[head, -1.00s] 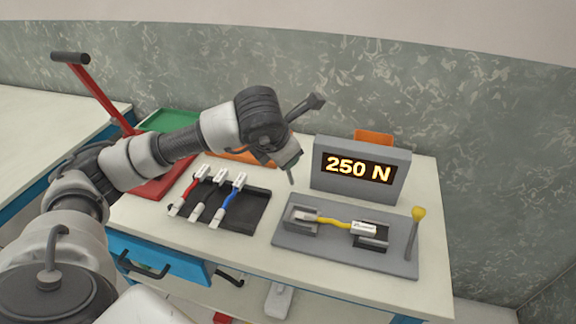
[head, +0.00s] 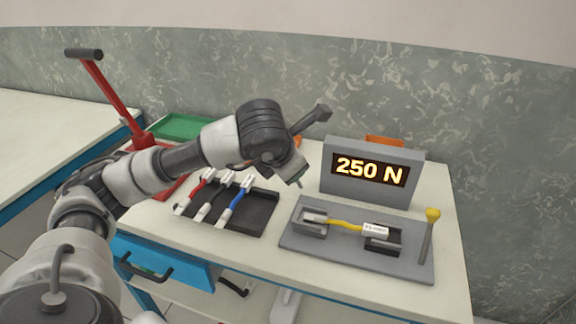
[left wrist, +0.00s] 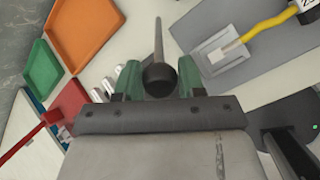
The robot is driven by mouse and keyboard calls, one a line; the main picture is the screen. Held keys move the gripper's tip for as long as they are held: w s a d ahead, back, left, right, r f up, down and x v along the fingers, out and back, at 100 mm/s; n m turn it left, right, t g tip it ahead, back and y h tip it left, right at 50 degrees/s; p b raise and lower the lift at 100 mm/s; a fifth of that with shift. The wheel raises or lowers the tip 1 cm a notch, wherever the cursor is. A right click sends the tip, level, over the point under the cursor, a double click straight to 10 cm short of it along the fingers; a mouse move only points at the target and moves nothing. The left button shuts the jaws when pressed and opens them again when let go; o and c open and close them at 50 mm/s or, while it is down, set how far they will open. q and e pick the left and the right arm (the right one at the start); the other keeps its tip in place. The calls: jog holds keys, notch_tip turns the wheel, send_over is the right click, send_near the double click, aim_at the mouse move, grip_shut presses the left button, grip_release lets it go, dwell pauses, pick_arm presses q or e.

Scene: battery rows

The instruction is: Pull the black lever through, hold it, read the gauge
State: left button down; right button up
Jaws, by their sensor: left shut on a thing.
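My left gripper (head: 296,172) is over the table, between the cable tray and the gauge. In the left wrist view its green fingers (left wrist: 161,84) are shut on the black lever's round knob (left wrist: 160,77). A thin grey shaft extends beyond the knob; the lever's foot cannot be made out. The gauge (head: 371,170) stands upright behind the grey test plate (head: 325,249) and reads 250 N. A yellow cable (head: 345,224) is stretched between two clamp blocks on that plate. My right gripper is not in view.
A yellow-knobbed grey lever (head: 428,235) stands at the plate's right end. A dark tray (head: 258,215) holds red, black and blue cables. A red tool with a black handle (head: 84,53), a green tray (head: 180,127) and an orange tray (left wrist: 85,32) are also on the table.

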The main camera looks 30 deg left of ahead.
pick_arm(q)
jog(key=shift+s+d+f, duration=0.15)
jog(key=shift+f, duration=0.2)
jog(key=c, duration=0.7)
grip_release()
jog(key=shift+s+r, duration=0.15)
jog(key=shift+r, duration=0.45)
jog(key=v, duration=0.9)
jog(key=shift+s+r+p, duration=0.25)
jog(key=shift+r+p, duration=0.05)
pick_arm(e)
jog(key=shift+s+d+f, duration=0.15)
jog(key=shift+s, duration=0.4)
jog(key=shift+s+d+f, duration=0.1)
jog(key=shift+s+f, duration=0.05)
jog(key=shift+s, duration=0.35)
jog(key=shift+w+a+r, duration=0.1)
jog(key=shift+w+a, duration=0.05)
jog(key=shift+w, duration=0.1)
